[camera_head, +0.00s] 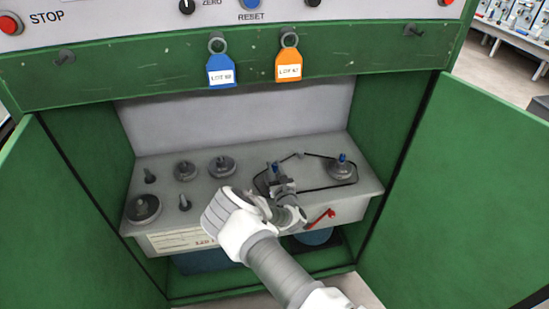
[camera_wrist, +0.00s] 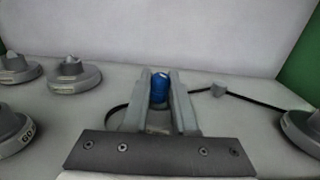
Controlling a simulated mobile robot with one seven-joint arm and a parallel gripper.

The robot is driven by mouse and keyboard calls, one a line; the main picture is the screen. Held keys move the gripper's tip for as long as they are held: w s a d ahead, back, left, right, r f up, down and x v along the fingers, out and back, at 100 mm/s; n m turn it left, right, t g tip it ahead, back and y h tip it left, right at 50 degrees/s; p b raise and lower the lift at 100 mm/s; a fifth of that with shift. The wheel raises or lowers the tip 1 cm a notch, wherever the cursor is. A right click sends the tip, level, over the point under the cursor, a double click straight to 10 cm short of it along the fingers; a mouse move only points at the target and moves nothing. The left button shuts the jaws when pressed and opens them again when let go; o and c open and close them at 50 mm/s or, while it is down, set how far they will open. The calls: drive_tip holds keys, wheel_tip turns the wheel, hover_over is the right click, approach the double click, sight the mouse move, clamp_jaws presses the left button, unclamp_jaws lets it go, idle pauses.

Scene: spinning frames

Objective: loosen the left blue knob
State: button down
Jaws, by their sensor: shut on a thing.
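The left blue knob (camera_wrist: 158,88) sits between the two fingers of my gripper (camera_wrist: 160,82) in the wrist view, and the fingers are shut on it. In the head view its blue top (camera_head: 275,167) just shows beyond my gripper (camera_head: 277,178); the pulley under it is mostly hidden. A second blue knob (camera_head: 342,158) stands to the right on a grey pulley (camera_head: 341,170). A dark belt (camera_head: 318,188) runs between the two places. A small grey post (camera_wrist: 218,89) stands by the belt to the right of my fingers.
Several grey weights (camera_head: 221,165) and pegs stand on the left of the grey deck (camera_head: 240,148). A red lever (camera_head: 320,218) is on the deck's front. Green doors (camera_head: 460,190) stand open on both sides. Blue (camera_head: 221,70) and orange (camera_head: 288,66) tags hang above the opening.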

drive_tip(key=n+g+y+p, duration=0.2)
drive_tip(key=n+y+p, duration=0.1)
drive_tip(key=shift+d+r+y, duration=0.1)
drive_tip(key=shift+y, duration=0.3)
drive_tip(key=n+g+y, duration=0.2)
drive_tip(key=y, duration=0.1)
drive_tip(key=shift+f+n+g+p, duration=0.3)
drive_tip(key=shift+n+g+p, duration=0.05)
drive_tip(key=shift+n+g, duration=0.05)
drive_tip(key=n+g+y+b, duration=0.3)
drive_tip(key=g, duration=0.1)
drive_tip(key=shift+f, duration=0.15)
drive_tip(key=n+g+y+b, duration=0.1)
drive_tip(key=n+g+b, duration=0.1)
drive_tip(key=shift+g+y, duration=0.3)
drive_tip(key=shift+r+b, duration=0.25)
drive_tip(key=shift+b, duration=0.15)
drive_tip(key=shift+r+g, duration=0.1)
drive_tip(key=shift+g, duration=0.4)
drive_tip(key=shift+n, duration=0.3)
drive_tip(key=c, duration=0.7)
unclamp_jaws()
